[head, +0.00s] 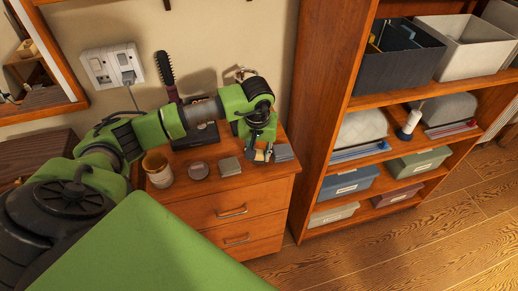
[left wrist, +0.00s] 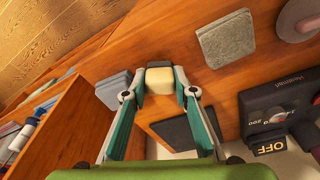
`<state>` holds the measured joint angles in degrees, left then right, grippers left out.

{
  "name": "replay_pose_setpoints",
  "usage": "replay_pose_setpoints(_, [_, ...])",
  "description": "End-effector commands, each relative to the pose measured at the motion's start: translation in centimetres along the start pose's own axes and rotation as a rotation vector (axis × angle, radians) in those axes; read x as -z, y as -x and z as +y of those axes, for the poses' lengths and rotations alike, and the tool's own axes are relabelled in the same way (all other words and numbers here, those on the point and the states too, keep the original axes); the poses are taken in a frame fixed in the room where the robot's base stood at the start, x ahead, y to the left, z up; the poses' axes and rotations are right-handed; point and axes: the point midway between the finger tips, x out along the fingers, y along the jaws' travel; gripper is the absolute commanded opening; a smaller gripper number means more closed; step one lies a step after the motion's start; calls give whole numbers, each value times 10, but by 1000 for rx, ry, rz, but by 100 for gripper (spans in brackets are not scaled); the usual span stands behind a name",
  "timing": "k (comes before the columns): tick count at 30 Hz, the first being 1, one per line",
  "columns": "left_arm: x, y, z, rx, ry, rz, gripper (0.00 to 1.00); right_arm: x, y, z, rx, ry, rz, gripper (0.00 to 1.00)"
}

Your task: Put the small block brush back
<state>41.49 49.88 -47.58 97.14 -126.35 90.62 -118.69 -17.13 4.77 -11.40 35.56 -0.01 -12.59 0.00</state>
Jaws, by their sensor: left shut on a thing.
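The small block brush (left wrist: 158,84) is a cream-coloured block with a darker end, between the fingertips of my left gripper (left wrist: 160,88) in the left wrist view. My left gripper is shut on it, over the right part of the dresser top (head: 257,176). I cannot tell whether the brush touches the dresser top. My right gripper is not in view.
A blue-grey block (head: 283,153) lies right beside my left gripper. A grey square (head: 230,166), a round tin (head: 198,170) and a jar (head: 157,169) stand to the left. A black device (left wrist: 285,105) reads OFF. A shelf unit (head: 330,120) rises at right.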

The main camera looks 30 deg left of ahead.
Motion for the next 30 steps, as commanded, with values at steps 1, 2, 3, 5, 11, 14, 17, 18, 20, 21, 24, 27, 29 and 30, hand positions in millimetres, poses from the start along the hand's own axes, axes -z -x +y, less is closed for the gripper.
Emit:
replay_pose_setpoints(1, [0,-1,0,-1,0,0,6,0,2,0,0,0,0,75])
replay_pose_setpoints(2, [0,-2,0,-2,-1,0,6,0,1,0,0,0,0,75])
replay_pose_setpoints(3, [0,-2,0,-2,-1,1,6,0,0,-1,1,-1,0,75])
replay_pose_setpoints(5, [0,-2,0,-2,0,1,6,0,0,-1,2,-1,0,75])
replay_pose_setpoints(11, [0,-6,0,-1,0,2,6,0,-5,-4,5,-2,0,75])
replay_pose_setpoints(14, [0,-4,0,-1,0,1,42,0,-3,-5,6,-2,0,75])
replay_pose_setpoints(17, [0,-4,0,-1,0,1,42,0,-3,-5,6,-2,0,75])
replay_pose_setpoints(18, [0,-4,0,-1,0,1,42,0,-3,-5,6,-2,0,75])
replay_pose_setpoints(20, [0,-4,0,-1,0,1,42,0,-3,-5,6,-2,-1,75])
replay_pose_setpoints(21, [0,-4,0,-1,0,1,42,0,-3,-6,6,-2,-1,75])
replay_pose_setpoints(24, [0,-2,0,-1,0,1,42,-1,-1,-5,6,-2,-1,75])
replay_pose_setpoints(27, [1,2,0,-2,0,3,42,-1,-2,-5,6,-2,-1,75])
replay_pose_setpoints(29, [2,9,0,-3,1,6,42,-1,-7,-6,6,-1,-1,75])
replay_pose_setpoints(30, [2,16,0,-3,0,6,42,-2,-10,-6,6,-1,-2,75])
